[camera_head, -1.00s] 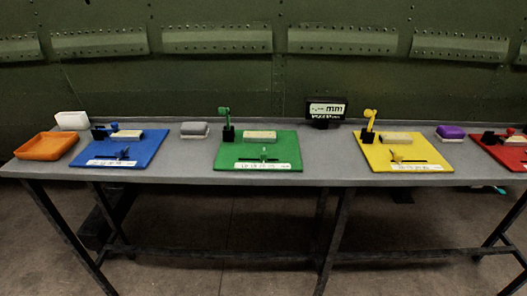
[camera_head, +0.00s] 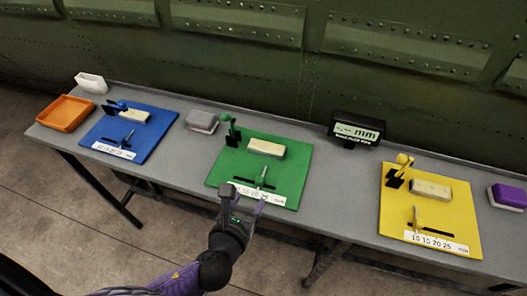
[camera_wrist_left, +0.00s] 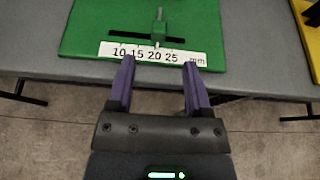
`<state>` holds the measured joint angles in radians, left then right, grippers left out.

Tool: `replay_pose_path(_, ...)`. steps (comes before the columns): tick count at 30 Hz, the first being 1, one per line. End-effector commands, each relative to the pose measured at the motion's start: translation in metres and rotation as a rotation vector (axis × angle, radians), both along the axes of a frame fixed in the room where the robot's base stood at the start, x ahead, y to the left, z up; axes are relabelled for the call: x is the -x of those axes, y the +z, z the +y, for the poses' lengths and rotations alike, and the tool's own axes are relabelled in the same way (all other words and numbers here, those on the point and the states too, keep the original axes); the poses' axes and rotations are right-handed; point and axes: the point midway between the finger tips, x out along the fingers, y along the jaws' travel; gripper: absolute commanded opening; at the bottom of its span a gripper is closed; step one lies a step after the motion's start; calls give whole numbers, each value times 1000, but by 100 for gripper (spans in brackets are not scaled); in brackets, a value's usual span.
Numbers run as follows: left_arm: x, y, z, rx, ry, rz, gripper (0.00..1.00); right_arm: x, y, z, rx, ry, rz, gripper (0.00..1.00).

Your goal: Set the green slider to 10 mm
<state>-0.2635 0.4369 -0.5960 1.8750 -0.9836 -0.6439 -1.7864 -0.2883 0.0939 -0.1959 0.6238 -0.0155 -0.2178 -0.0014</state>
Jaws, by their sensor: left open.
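The green board (camera_head: 290,148) lies on the table and carries a green slider (camera_head: 263,176) in a dark slot. A white scale strip (camera_head: 275,199) runs along its front edge. In the left wrist view the slider (camera_wrist_left: 158,30) stands upright close to the 20 mark of the strip (camera_wrist_left: 180,57), which reads 10, 15, 20, 25 mm. My left gripper (camera_head: 246,195) is open and empty, in front of the green board; it covers part of the strip in the head view. Its purple fingers (camera_wrist_left: 158,66) point toward the strip, apart from the slider. My right gripper is not in view.
A green lever (camera_head: 231,130) and a beige block (camera_head: 266,148) stand on the green board. A blue board (camera_head: 150,140) lies left, a yellow board (camera_head: 450,215) right. A dark mm display (camera_head: 357,129) stands behind. A grey-topped block (camera_head: 202,121) lies between boards.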

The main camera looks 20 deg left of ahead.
Motion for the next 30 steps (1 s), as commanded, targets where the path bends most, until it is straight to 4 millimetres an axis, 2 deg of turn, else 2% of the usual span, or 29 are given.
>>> replay_pose_path(2, -9, -3, -1, -12, -5, -8, 65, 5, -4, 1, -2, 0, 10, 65)
replay_pose_path(6, -40, -20, -2, -9, -3, -7, 65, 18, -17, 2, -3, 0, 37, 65)
replay_pose_path(12, -77, -35, -3, -7, -3, -4, 65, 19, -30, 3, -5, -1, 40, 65)
replay_pose_path(18, -90, -38, -4, -4, -3, -3, 65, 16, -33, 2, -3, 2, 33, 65)
replay_pose_path(25, -90, -38, -4, -4, -3, -3, 65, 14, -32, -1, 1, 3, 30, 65)
replay_pose_path(30, -90, -38, -4, -4, -3, -3, 29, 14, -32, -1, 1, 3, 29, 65)
